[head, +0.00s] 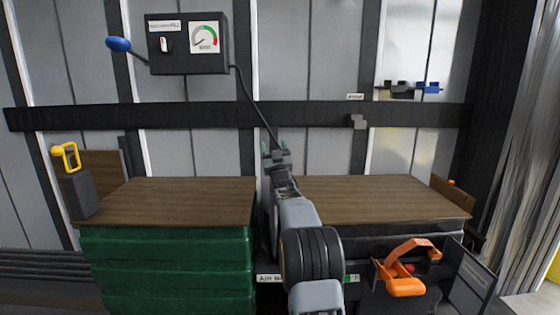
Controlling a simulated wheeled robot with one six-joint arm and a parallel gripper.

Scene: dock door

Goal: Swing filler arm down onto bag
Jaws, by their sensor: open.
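The black box with a dial gauge (188,42) is on the back wall at upper left. A rod with a blue knob (118,44) sticks out from its left side, tilted up to the left; I cannot tell if this is the filler arm. A black hose (250,100) runs from the box down behind my gripper. My gripper (276,149) is open, in front of the dark wall rail, apart from the blue knob. A label reading "AIR B" (270,278) shows low between the two loads; the bag itself is mostly hidden by my arm.
A green load (165,265) with a wooden top stands left, another wooden-topped load (375,200) right. An orange handle (405,275) is at lower right, a yellow handle (66,157) far left. A blue-ended fitting (428,88) sits on the wall at right.

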